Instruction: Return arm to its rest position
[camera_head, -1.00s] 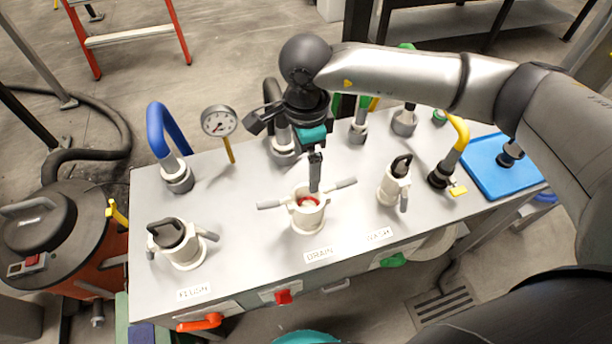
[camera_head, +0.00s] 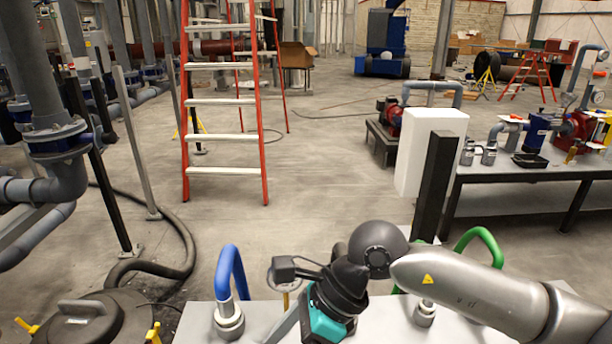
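My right arm (camera_head: 470,290) comes in from the lower right, over the grey bench top (camera_head: 385,325). Its wrist is bent, and the black and teal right gripper (camera_head: 326,318) points down towards the lower left at the bottom edge. Its fingertips are not clearly shown, so I cannot tell whether it is open or shut. I see nothing held in it. My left gripper is not in view.
A blue hose (camera_head: 229,272) and a green hose (camera_head: 482,240) rise from the bench beside the arm. A dark post with a white box (camera_head: 430,150) stands behind it. A lidded drum (camera_head: 85,322) is at lower left. A red ladder (camera_head: 222,120) stands on open floor.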

